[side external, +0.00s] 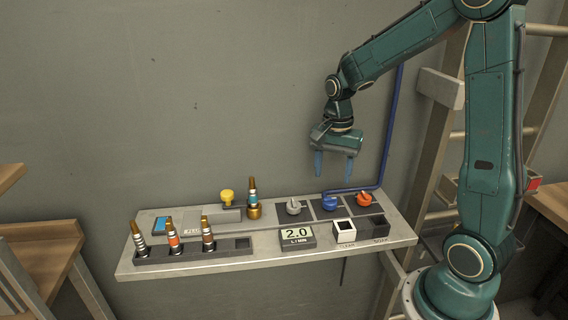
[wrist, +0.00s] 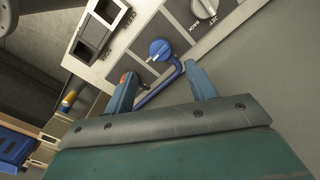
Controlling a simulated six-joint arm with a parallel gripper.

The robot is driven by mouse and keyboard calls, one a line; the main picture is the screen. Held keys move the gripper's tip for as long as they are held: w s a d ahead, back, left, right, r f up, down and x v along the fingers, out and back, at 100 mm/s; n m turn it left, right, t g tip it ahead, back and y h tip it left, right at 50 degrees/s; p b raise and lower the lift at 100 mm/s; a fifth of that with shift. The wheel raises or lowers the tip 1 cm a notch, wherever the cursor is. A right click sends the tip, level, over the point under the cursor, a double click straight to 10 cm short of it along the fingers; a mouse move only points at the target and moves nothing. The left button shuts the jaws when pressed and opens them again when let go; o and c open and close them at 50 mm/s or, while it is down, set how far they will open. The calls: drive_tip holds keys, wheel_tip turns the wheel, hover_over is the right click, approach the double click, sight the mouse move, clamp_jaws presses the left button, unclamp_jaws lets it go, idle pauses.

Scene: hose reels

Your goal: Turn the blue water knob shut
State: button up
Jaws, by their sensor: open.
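The blue water knob (side external: 329,203) sits on a dark square plate at the right back of the grey shelf. In the wrist view the blue knob (wrist: 160,49) is round with a pale pointer mark, and lies beyond the fingertips. A blue pipe (side external: 388,130) runs down the wall to it. My gripper (side external: 334,166) is open and empty, with blue fingers pointing down above the knob, apart from it. In the wrist view my gripper (wrist: 159,80) shows both fingers spread, the left one partly covering the orange-red knob (wrist: 126,78).
The orange-red knob (side external: 364,199) is right of the blue one, a grey knob (side external: 293,207) left. Several nozzles stand in a dark rack (side external: 225,247) at left.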

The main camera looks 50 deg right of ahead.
sight(330, 198)
drive_tip(key=shift+f, duration=4)
drive_tip(key=shift+c, duration=0.3)
drive_tip(key=c, duration=0.9)
